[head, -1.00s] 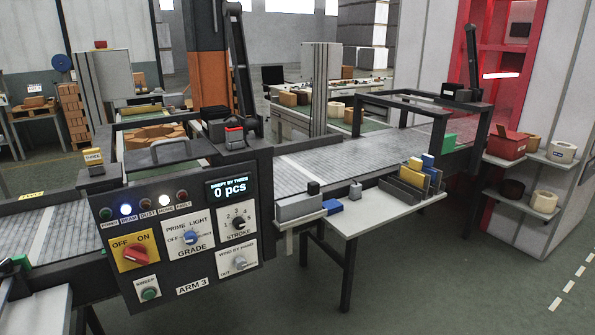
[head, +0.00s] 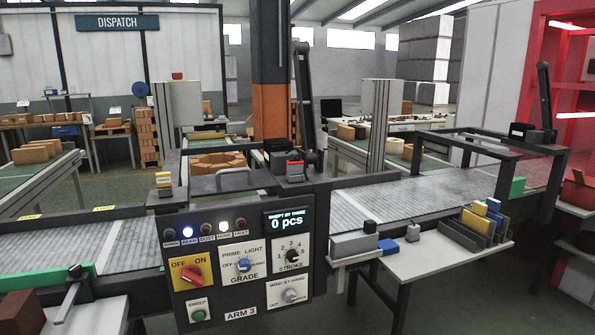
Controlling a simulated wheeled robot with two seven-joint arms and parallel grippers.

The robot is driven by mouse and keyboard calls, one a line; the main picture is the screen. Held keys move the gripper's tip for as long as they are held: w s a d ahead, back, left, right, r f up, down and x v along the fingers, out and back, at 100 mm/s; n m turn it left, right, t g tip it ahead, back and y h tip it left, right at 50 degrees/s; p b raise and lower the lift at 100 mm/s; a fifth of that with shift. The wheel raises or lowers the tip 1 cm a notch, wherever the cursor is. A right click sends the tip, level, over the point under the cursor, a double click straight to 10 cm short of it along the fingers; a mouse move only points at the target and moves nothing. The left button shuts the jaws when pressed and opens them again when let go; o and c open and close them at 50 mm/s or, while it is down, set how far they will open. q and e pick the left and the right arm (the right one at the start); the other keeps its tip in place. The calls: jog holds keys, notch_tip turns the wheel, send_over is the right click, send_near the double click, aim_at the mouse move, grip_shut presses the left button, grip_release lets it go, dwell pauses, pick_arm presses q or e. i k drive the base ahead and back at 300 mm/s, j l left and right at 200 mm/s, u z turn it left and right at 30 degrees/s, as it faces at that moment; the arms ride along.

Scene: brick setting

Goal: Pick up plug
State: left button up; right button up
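I cannot pick out the plug for certain. A small grey piece with a short stub on top (head: 413,232) stands on the white side table (head: 425,262), right of a blue block (head: 388,246). Left of them is a larger grey block with a black knob (head: 354,243). These are too small to tell whether one is the plug. Neither of my grippers shows in the head view.
A control panel (head: 240,258) with a red switch, dials and a "0 pcs" display stands in front of the grey conveyor (head: 400,199). A rack of coloured pieces (head: 480,222) stands on the side table's right. A dark red-brown block (head: 20,312) is at bottom left.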

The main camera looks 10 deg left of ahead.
aim_at(294, 166)
jog(key=i+l+u, duration=0.3)
jog(key=i, duration=0.2)
jog(key=i+l+u, duration=0.25)
jog(key=i, duration=0.25)
